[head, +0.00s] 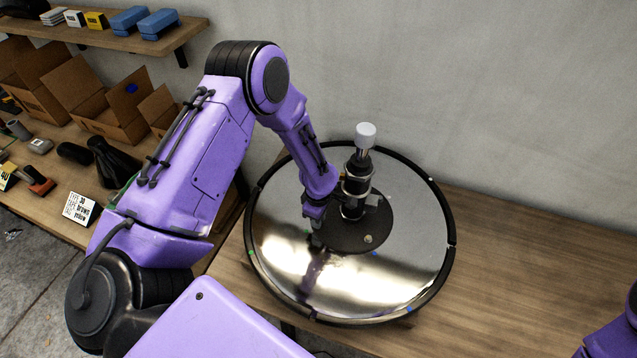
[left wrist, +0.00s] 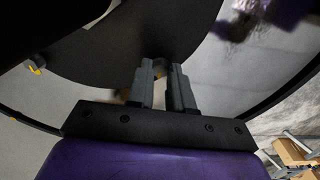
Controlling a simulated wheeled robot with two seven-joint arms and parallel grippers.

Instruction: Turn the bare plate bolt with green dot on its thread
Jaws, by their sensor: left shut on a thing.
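The round shiny plate (head: 405,275) with a black rim lies on the wooden bench. A dark disc (head: 340,240) sits at its middle, and a black and metal post (head: 352,190) with a pale cap stands on it. My left gripper (head: 317,238) points down at the left edge of the disc, beside a small green mark (head: 307,231). Another bolt (head: 368,239) shows on the disc near a blue mark (head: 375,254).
The bench (head: 510,250) is clear to the right of the plate. Open cardboard boxes (head: 105,100), dark bottles (head: 115,160) and a small sign (head: 82,208) stand on the left. A shelf (head: 130,38) with blue packs hangs above. The wall is close behind the plate.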

